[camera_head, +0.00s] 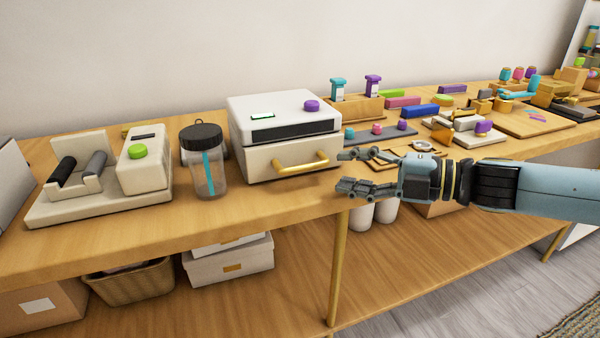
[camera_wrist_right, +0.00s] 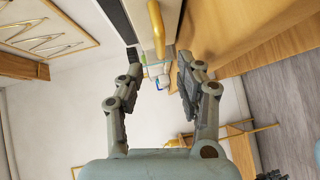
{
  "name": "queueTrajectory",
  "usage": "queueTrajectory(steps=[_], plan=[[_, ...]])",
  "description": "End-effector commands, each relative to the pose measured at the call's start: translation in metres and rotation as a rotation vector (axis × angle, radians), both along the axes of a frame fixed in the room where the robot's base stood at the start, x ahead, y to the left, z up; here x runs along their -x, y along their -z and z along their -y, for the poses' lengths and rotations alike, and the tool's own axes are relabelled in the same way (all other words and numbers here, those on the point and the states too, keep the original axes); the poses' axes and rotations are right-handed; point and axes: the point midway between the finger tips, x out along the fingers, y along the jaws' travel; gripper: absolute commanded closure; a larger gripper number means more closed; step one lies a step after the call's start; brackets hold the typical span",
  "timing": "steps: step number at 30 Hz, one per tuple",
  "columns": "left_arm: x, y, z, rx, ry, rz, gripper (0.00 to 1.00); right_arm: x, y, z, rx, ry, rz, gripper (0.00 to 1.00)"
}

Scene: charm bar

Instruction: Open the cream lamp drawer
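The cream lamp drawer (camera_head: 262,164) is the lower front of a cream box unit (camera_head: 265,105) on the wooden bench, in the middle of the head view. It looks shut, and its gold bar handle (camera_head: 302,168) faces the front. My right gripper (camera_head: 343,171) is open and empty, just right of the handle, with its fingers pointing left towards it. In the right wrist view the gold handle (camera_wrist_right: 157,28) shows ahead, roughly in line with the gap between the two open fingers (camera_wrist_right: 158,62). It appears apart from them.
A clear jar with a dark lid (camera_head: 204,165) stands close left of the unit, beside a cream device with a green knob (camera_head: 137,152). Small coloured items and trays crowd the bench to the right. The bench's front edge (camera_head: 200,235) is clear before the drawer.

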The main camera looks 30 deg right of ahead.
Motion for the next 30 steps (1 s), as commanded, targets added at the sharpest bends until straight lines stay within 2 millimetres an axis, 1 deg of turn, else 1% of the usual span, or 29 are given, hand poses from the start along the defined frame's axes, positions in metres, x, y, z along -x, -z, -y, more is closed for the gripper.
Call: queueTrajectory(steps=[1, 3, 5, 7, 8, 11, 15, 17, 22, 30], plan=[[0.013, 0.011, 0.006, 0.008, -0.003, -0.019, 0.6, -0.007, 0.006, -0.004, 0.0, 0.001, 0.004, 0.64], [0.024, 0.015, 0.012, 0.014, -0.007, -0.036, 0.6, -0.014, 0.006, -0.009, -0.001, 0.0, 0.004, 0.64], [0.028, 0.019, 0.013, 0.015, -0.007, -0.042, 0.6, -0.02, 0.006, -0.012, -0.002, 0.001, 0.005, 0.64], [0.028, 0.023, 0.012, 0.014, -0.006, -0.041, 0.6, -0.028, 0.007, -0.017, -0.002, 0.004, 0.006, 0.64], [0.026, 0.02, 0.011, 0.012, -0.006, -0.038, 0.6, -0.031, 0.005, -0.018, -0.004, 0.004, 0.008, 0.64], [0.016, 0.018, 0.006, 0.008, -0.003, -0.023, 0.6, -0.041, 0.005, -0.025, -0.006, 0.003, 0.008, 0.64], [-0.003, 0.015, 0.002, 0.003, 0.0, 0.006, 0.6, -0.054, 0.007, -0.033, -0.006, 0.005, 0.004, 0.64], [-0.007, 0.014, 0.002, 0.002, 0.0, 0.012, 0.6, -0.06, 0.008, -0.036, -0.005, 0.005, 0.006, 0.64], [-0.005, 0.013, 0.002, 0.002, 0.0, 0.007, 0.6, -0.069, 0.011, -0.042, -0.002, 0.003, 0.002, 0.64], [0.009, 0.014, 0.002, 0.003, -0.001, -0.013, 0.6, -0.07, 0.012, -0.043, -0.002, 0.002, 0.0, 0.64]])
